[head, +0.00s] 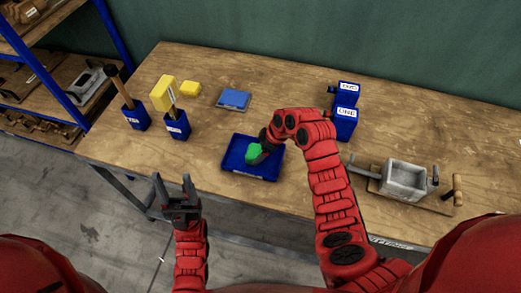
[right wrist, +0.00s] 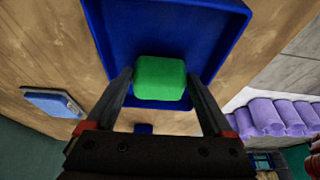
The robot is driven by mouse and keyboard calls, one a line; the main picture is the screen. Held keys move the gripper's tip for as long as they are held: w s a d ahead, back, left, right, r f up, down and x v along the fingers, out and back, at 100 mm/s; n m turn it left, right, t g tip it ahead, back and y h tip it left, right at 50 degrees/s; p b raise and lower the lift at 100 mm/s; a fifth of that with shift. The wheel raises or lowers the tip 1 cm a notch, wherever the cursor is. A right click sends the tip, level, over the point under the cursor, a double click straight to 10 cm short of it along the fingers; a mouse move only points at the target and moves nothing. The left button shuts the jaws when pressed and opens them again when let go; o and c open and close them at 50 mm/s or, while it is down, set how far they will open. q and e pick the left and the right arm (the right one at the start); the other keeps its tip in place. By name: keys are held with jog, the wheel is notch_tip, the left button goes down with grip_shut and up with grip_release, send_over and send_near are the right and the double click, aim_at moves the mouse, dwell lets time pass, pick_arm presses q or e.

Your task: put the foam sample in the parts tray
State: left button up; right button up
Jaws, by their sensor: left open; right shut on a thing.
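The green foam sample (head: 252,152) is a small rounded block. It shows between my right gripper's fingers in the right wrist view (right wrist: 160,78). My right gripper (head: 260,156) is shut on it, over the blue parts tray (head: 236,171). The tray's floor and walls fill the top of the right wrist view (right wrist: 215,30). I cannot tell whether the block touches the tray floor. My left gripper (head: 172,183) is open and empty, in front of the table edge, left of the tray.
Behind the tray lies a blue flat block (head: 234,99). Blue holders with a hammer (head: 135,117) and a yellow tool (head: 176,125) stand left. Blue boxes (head: 345,122) and a grey metal press (head: 404,180) stand right. The table (head: 285,85) is clear at the back middle.

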jog(key=shift+f+b, duration=0.25)
jog(key=shift+b, duration=0.05)
jog(key=o, duration=1.1)
jog(key=shift+r, duration=0.1)
jog(key=shift+r, duration=0.1)
